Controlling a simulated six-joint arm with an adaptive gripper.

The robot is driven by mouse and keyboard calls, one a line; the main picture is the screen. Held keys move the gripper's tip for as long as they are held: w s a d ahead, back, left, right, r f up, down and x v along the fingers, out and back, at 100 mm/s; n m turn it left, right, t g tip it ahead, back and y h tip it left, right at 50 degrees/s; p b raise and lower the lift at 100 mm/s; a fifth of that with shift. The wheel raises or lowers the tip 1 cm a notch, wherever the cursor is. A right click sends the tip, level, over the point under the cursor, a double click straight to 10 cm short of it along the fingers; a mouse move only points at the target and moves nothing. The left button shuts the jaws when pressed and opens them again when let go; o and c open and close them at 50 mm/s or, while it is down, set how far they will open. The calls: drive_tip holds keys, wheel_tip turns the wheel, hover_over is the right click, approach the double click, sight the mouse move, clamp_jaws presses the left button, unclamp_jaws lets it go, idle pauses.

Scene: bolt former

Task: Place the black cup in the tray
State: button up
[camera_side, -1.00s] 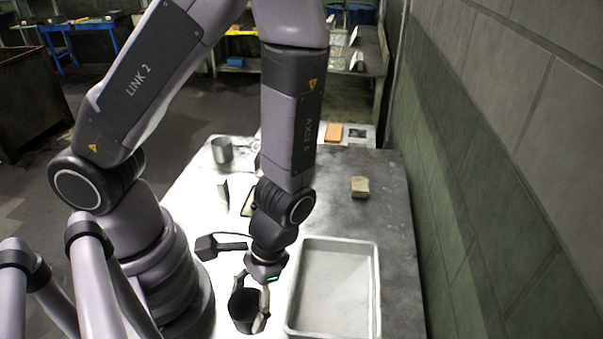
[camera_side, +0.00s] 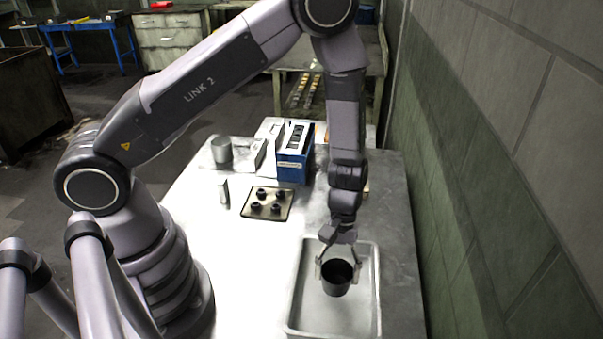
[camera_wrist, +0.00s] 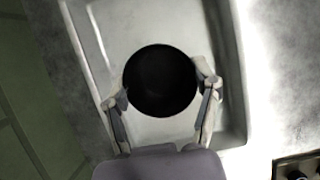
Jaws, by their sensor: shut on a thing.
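The black cup (camera_side: 337,279) is upright between the fingers of my gripper (camera_side: 337,262), which is shut on it. In the side view the cup is over the upper part of the grey tray (camera_side: 305,316). In the wrist view the cup (camera_wrist: 160,80) shows as a dark round opening, with a finger of my gripper (camera_wrist: 163,100) on each side and the tray (camera_wrist: 236,60) around and beneath it. I cannot tell whether the cup's base touches the tray floor.
Behind the tray stand a blue box (camera_side: 294,155), a small plate with several dark pieces (camera_side: 267,203) and a grey metal cup (camera_side: 221,150). A wall (camera_side: 500,180) runs along the right side. The tray's front part is empty.

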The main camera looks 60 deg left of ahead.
drive_tip(key=shift+f, duration=1.25)
drive_tip(key=o, duration=1.2)
drive_tip(key=shift+f, duration=0.15)
drive_tip(key=w+a+r+m+t, duration=0.1)
drive_tip(key=a+r, duration=0.2)
drive_tip(key=r, duration=0.8)
drive_tip(key=w+a+r+m+t, duration=0.15)
drive_tip(key=a+r, duration=0.25)
drive_tip(key=r, duration=0.8)
drive_tip(key=s+a+r+m+t+y, duration=0.1)
drive_tip(key=s+a+r+m+t, duration=0.1)
drive_tip(key=s+r, duration=0.3)
drive_tip(key=s+a+r+m+t+y, duration=0.1)
drive_tip(key=s+a+r+m+t, duration=0.1)
drive_tip(key=s+a+r, duration=0.2)
drive_tip(key=s+a+r+m+t+y, duration=0.1)
drive_tip(key=s+a+r+m+t, duration=0.1)
drive_tip(key=s+a+r, duration=0.2)
drive_tip(key=shift+s+r+m, duration=0.1)
drive_tip(key=shift+s+r, duration=0.3)
drive_tip(key=shift+s, duration=0.3)
drive_tip(key=shift+s+r+m, duration=0.1)
drive_tip(key=shift+s+r, duration=0.35)
drive_tip(key=shift+s, duration=0.2)
drive_tip(key=shift+s+r+m, duration=0.1)
drive_tip(key=shift+s+r, duration=0.3)
drive_tip(key=shift+s, duration=0.3)
